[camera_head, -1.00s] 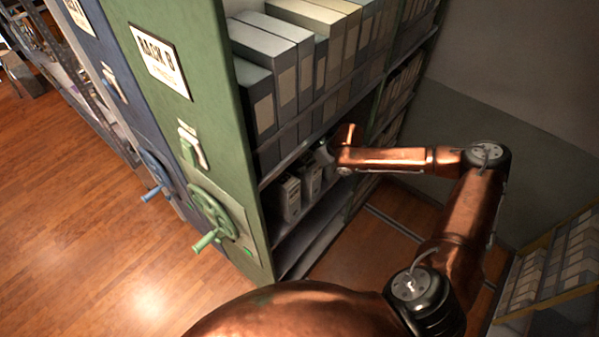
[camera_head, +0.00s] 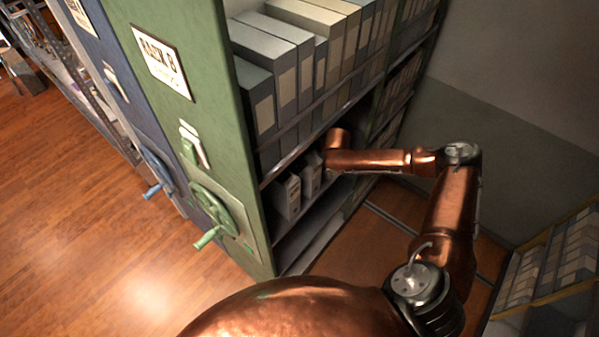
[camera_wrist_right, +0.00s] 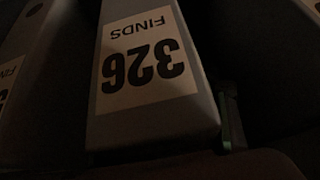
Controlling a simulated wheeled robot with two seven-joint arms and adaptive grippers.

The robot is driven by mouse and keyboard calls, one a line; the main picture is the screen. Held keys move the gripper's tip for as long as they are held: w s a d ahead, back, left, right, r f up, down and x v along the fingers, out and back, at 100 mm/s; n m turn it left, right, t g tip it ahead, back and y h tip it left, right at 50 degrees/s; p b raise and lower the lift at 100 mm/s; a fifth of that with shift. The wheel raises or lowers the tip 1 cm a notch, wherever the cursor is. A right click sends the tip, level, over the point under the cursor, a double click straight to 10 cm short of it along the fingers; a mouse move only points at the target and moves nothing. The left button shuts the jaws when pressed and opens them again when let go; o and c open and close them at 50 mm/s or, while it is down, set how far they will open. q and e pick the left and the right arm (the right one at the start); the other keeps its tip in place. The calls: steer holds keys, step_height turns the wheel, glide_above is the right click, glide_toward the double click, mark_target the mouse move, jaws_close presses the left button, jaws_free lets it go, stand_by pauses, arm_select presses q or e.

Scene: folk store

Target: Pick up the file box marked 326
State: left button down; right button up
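The file box marked 326 (camera_wrist_right: 150,123) fills the middle of the right wrist view, very close, its white "FINDS 326" label upside down. A thin dark, greenish part stands along the box's right side; I cannot tell whether it is a gripper finger. In the head view my right arm (camera_head: 375,162) reaches into a lower shelf of the green rack, its hand hidden by the shelving. Two pale file boxes show there, one nearer (camera_head: 288,197) and one beside it (camera_head: 311,174); their numbers are unreadable. My left gripper is not in view.
Another labelled box (camera_wrist_right: 10,80) stands left of the 326 box in the right wrist view. The green rack (camera_head: 180,100) has a crank wheel (camera_head: 222,212) on its end panel. Grey boxes (camera_head: 285,80) fill the shelf above. Wooden floor (camera_head: 80,230) lies open at left.

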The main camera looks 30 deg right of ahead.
steer(key=c, duration=1.4)
steer(key=shift+w+r, duration=0.15)
steer(key=shift+r, duration=0.05)
jaws_close()
